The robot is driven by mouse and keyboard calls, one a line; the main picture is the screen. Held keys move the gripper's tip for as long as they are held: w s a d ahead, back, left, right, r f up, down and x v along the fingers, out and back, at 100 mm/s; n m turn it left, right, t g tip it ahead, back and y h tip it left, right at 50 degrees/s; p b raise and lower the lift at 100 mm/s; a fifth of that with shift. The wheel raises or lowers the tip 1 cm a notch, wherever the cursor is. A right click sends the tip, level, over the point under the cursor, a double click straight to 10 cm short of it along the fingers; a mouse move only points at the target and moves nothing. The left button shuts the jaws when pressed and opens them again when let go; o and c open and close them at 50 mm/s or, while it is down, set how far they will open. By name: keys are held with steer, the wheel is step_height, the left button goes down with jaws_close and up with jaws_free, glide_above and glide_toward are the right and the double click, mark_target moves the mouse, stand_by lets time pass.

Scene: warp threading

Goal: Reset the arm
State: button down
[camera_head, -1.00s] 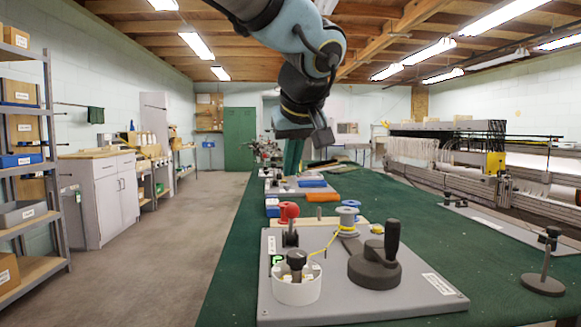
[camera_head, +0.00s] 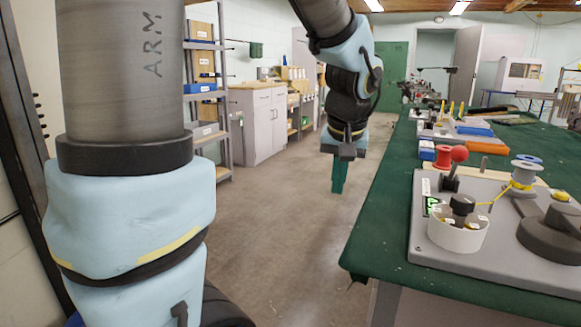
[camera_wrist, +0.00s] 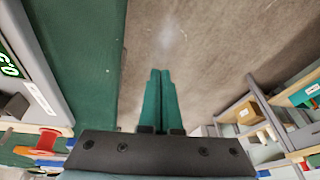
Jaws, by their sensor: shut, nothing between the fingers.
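My gripper (camera_head: 339,176) hangs pointing down in the head view, over the open floor to the left of the green table (camera_head: 385,215). In the wrist view its two green fingers (camera_wrist: 159,100) lie side by side, shut, with nothing between them and bare floor beyond. My arm is bent, with its upper part large at the left of the head view. The gripper touches nothing that I can see.
On the table, a grey board (camera_head: 500,272) carries a white round cup (camera_head: 457,238), a red-knobbed lever (camera_head: 459,155) and a spool with yellow thread (camera_head: 524,174). Shelves (camera_head: 207,85) and a grey cabinet (camera_head: 262,125) stand along the left wall. The floor between is clear.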

steer(key=s+a+f+n+g, duration=0.1)
steer(key=s+a+f, duration=0.2)
steer(key=a+f, duration=0.35)
steer(key=s+a+f+n+g, duration=0.15)
steer(key=a+f, duration=0.25)
steer(key=a, duration=0.6)
step_height(320, 180, up, 19)
steer(key=p, duration=1.9)
steer(key=shift+s+r+m, duration=0.15)
steer(key=shift+r+m, duration=0.05)
steer(key=shift+m, duration=0.25)
steer(key=shift+d, duration=0.15)
